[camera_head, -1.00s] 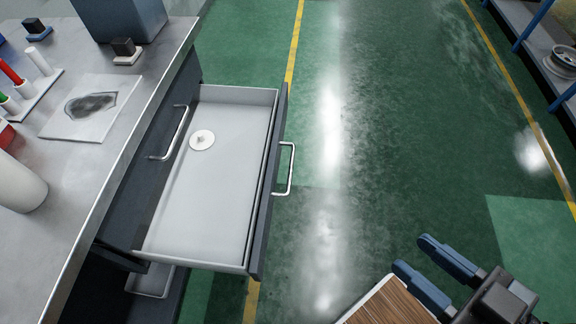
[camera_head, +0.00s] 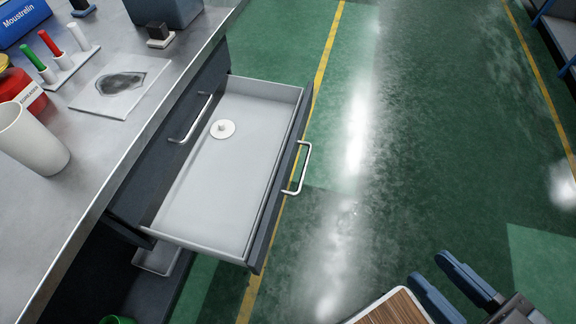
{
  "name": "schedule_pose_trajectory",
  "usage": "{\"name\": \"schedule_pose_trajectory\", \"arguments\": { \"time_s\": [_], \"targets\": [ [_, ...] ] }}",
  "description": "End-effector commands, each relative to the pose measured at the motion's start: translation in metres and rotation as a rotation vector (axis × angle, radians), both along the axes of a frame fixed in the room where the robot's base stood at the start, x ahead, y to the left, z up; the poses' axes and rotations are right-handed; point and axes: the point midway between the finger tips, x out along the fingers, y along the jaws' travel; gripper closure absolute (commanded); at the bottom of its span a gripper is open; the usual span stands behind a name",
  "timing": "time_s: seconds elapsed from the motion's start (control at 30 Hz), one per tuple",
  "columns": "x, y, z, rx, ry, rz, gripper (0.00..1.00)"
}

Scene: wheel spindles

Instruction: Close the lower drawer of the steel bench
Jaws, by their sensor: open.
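The steel bench (camera_head: 95,190) stands at the left in the head view. A drawer (camera_head: 235,180) is pulled well out from it, with a grey tray inside and a silver bar handle (camera_head: 299,168) on its dark front. A small white round part (camera_head: 222,129) lies in the tray. Another closed front with a silver handle (camera_head: 192,118) shows above it. Below the open drawer, part of another tray (camera_head: 157,258) shows, mostly hidden. My gripper (camera_head: 447,285) is at the bottom right, fingers apart and empty, well clear of the drawer.
A wooden-topped surface (camera_head: 393,308) is at the bottom. Green floor right of the drawer is clear.

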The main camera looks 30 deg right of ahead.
Motion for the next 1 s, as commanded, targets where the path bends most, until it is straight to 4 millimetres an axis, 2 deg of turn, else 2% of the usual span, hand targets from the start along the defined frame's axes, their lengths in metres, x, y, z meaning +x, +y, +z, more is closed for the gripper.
{"name": "schedule_pose_trajectory", "arguments": {
  "time_s": [0.03, 0.17, 0.4, 0.5, 0.63, 0.8, 1.0],
  "targets": [
    [0.001, -0.001, -0.001, 0.002, 0.002, -0.001, 0.64],
    [0.01, -0.01, -0.018, 0.028, 0.039, -0.022, 0.77],
    [0.054, -0.052, -0.094, 0.198, 0.236, -0.131, 1.0],
    [0.077, -0.068, -0.122, 0.298, 0.324, -0.178, 1.0],
    [0.108, -0.083, -0.148, 0.442, 0.434, -0.226, 1.0],
    [0.152, -0.092, -0.166, 0.651, 0.569, -0.254, 1.0],
    [0.203, -0.087, -0.157, 0.902, 0.716, -0.218, 1.0]
  ]
}}
